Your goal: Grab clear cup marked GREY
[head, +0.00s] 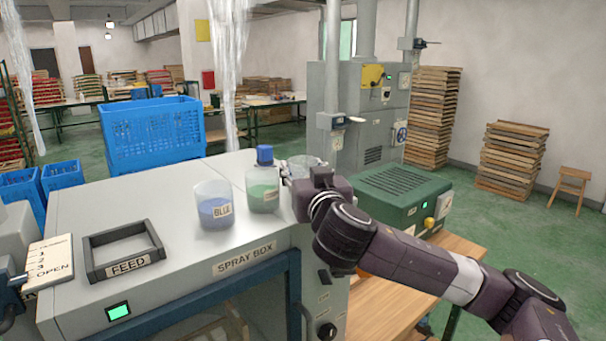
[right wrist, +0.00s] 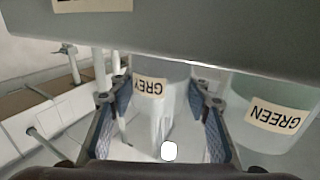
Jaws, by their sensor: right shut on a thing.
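The clear cup marked GREY (right wrist: 152,105) is between the two fingers of my right gripper (right wrist: 160,120) in the right wrist view, its label upside down there. The gripper is shut on it. In the head view only the rim of this cup (head: 304,161) shows behind my right gripper (head: 290,175); the rest is hidden. The cup is at the right end of the spray box top (head: 165,190). I cannot tell whether its base touches the surface. My left gripper does not show clearly.
A green cup (head: 263,193) stands close left of the grey one, with a blue block (head: 265,155) behind. A cup marked BLUE (head: 214,210) is further left. The FEED frame (head: 124,252) and a numbered card (head: 50,258) lie at left. A green machine (head: 395,195) stands right.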

